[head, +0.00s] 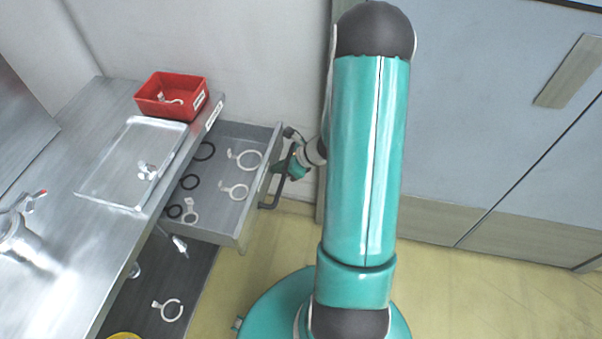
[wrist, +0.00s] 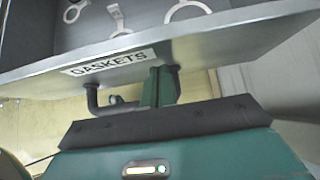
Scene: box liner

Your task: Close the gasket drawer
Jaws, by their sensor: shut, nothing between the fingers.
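The gasket drawer (head: 220,199) stands pulled out from under the steel counter, with black and white rings lying in it. In the wrist view, its front panel (wrist: 215,45) carries a label reading GASKETS. A dark bar handle (head: 268,196) sits on the drawer front, and it also shows in the wrist view (wrist: 95,102). My gripper (wrist: 158,88) is shut and empty, with its fingers up at the drawer front by the handle. I cannot tell whether the fingers touch it. In the head view, my gripper (head: 288,166) is partly hidden at the drawer's right side.
The steel counter (head: 95,190) holds a red bin (head: 172,97) and a metal tray (head: 130,165). A lower dark shelf or drawer (head: 160,285) with a white ring lies below. Grey cabinets (head: 480,110) stand at right. Yellow floor (head: 215,290) is open in front.

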